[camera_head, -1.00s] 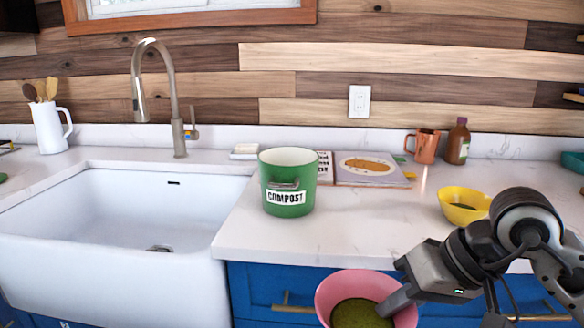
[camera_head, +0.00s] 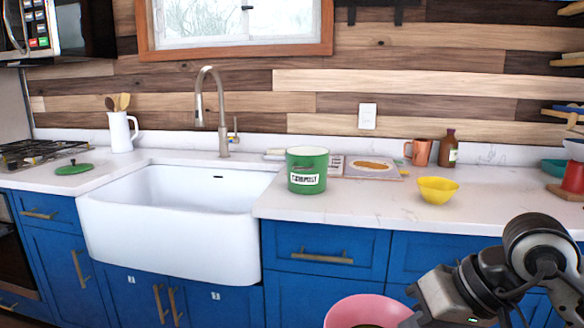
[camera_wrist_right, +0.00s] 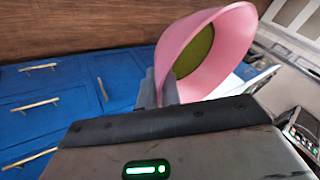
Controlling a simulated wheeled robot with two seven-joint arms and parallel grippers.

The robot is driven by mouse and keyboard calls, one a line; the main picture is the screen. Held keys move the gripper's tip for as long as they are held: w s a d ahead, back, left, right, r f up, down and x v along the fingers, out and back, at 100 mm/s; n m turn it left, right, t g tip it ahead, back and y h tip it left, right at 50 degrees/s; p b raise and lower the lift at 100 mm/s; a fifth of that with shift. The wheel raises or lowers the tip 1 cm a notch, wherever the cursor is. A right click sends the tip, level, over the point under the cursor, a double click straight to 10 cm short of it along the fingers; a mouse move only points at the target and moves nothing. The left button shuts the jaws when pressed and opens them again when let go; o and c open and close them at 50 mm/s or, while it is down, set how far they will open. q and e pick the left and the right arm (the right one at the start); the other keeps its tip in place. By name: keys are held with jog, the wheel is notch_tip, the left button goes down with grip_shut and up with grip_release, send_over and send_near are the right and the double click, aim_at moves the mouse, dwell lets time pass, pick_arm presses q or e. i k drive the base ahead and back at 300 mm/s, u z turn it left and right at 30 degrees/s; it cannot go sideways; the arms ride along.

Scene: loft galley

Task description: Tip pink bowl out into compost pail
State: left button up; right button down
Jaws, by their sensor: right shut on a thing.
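The pink bowl (camera_head: 366,309) is at the bottom of the head view, in front of the blue cabinets and below counter height. My right gripper (camera_head: 408,318) is shut on its right rim. The right wrist view also shows the bowl (camera_wrist_right: 222,70), with green contents (camera_wrist_right: 196,52) inside, and the fingers (camera_wrist_right: 158,90) at its wall. The green compost pail (camera_head: 307,172) stands upright on the counter, right of the sink, with its mouth uncovered. It is up and left of the bowl, well apart from it. My left gripper is not in view.
A yellow bowl (camera_head: 437,191), an open book (camera_head: 372,168), a copper mug (camera_head: 419,152) and a brown bottle (camera_head: 449,149) stand right of the pail. The white sink (camera_head: 180,220) and its faucet (camera_head: 207,105) are to the left. The counter in front of the pail is clear.

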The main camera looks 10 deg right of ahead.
aim_at(307, 165)
jog(key=u, duration=0.6)
jog(key=i, duration=0.9)
jog(key=u, duration=0.3)
